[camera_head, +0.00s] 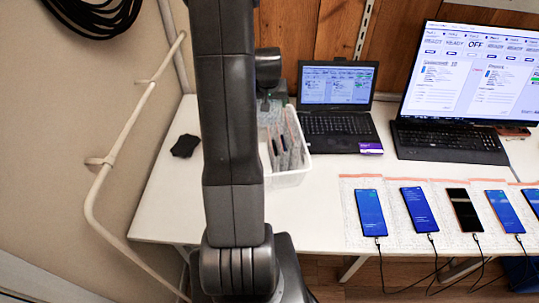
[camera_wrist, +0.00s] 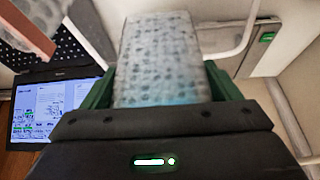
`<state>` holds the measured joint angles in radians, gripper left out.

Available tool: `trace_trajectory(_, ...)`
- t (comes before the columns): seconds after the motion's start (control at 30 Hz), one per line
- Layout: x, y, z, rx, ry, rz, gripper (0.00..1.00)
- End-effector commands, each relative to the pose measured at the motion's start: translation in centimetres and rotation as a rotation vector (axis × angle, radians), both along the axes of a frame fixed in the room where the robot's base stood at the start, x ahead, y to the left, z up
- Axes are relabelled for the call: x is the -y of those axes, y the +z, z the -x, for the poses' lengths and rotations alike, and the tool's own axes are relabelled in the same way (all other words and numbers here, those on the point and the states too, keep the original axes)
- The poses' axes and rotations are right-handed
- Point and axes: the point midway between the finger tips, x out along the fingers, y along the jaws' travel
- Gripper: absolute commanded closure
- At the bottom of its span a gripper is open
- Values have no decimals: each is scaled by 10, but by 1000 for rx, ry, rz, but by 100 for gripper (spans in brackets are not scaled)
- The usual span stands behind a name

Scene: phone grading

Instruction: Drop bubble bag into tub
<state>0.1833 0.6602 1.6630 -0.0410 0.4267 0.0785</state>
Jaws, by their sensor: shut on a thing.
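My gripper (camera_wrist: 160,84) shows in the wrist view with its green fingers on either side of a grey, dimpled bubble bag (camera_wrist: 160,45). It is shut on the bag, which sticks out beyond the fingers. In the head view the gripper is at the back end of the white tub (camera_head: 292,180), left of the small laptop, and partly hidden behind my arm. The tub stands on the white table and holds several bubble bags (camera_head: 285,150) standing on edge. My arm covers the tub's left side. I cannot tell how high the held bag is above the tub.
Several cabled phones (camera_head: 370,213) lie on bubble bags along the front edge. A black object (camera_head: 185,145) lies at left. A pipe (camera_head: 125,140) runs along the left wall.

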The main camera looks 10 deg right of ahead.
Motion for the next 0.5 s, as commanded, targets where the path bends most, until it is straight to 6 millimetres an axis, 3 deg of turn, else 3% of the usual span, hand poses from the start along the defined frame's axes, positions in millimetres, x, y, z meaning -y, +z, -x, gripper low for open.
trace_trajectory(0.13, 0, -17, 0, 1, 0, 0, 38)
trace_trajectory(0.47, 0, -19, 0, 2, 0, 0, 38)
trace_trajectory(0.5, 0, -19, 0, 2, 0, 0, 9)
